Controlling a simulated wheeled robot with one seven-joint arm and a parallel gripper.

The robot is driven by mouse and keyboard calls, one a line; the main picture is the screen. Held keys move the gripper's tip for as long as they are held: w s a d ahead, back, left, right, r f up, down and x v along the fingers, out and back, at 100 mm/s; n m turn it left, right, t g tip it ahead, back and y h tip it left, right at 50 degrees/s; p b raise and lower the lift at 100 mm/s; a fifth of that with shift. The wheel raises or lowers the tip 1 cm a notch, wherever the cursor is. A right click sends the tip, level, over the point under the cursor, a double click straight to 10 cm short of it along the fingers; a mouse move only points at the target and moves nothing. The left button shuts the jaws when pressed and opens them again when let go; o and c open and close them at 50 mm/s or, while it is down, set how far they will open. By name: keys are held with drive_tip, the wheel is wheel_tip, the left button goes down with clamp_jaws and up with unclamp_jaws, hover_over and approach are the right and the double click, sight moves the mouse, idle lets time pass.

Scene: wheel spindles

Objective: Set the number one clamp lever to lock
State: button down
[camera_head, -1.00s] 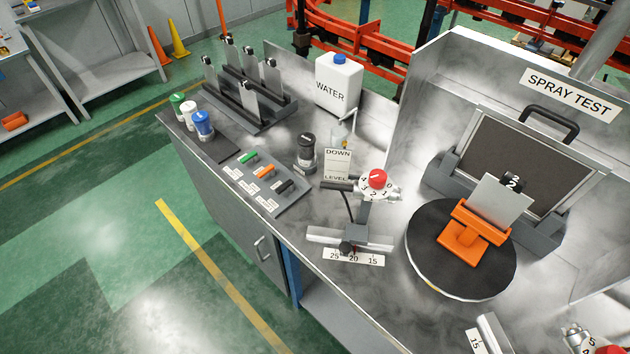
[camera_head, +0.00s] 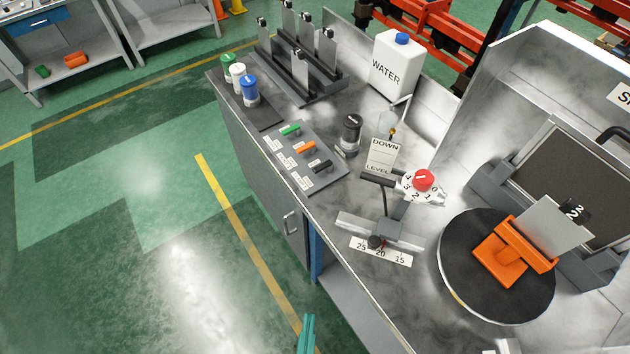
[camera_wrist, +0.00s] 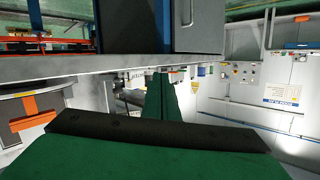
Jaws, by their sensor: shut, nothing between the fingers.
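A stand (camera_head: 388,228) with a red-capped numbered dial (camera_head: 424,180) sits on a short rail above a 25-20-15 scale (camera_head: 380,251). The green tip of my gripper (camera_head: 307,335) shows at the bottom edge, in front of and below the bench edge, apart from the stand. In the wrist view my gripper (camera_wrist: 165,90) is shut and empty.
A black turntable (camera_head: 460,270) holding an orange fixture (camera_head: 505,262) is right of the stand. The floor left of the bench is open.

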drive_tip(key=w+a+f+m+h, duration=0.25)
drive_tip(key=w+a+m, duration=0.2)
drive_tip(key=m, duration=0.25)
drive_tip(key=m+g+h, duration=0.1)
drive_tip(key=m+h, duration=0.7)
drive_tip(key=m, duration=0.8)
approach(315, 189)
drive_tip(key=s+d+r, duration=0.2)
drive_tip(key=s+r, duration=0.2)
drive_tip(key=shift+w+d+r+g, duration=0.15)
drive_tip(key=shift+w+g, duration=0.15)
drive_tip(key=shift+w, duration=0.15)
drive_tip(key=x, duration=1)
drive_tip(key=shift+w+a, duration=0.8)
drive_tip(key=shift+w, duration=0.15)
drive_tip(key=shift+w+a, duration=0.45)
drive_tip(key=shift+w, duration=0.2)
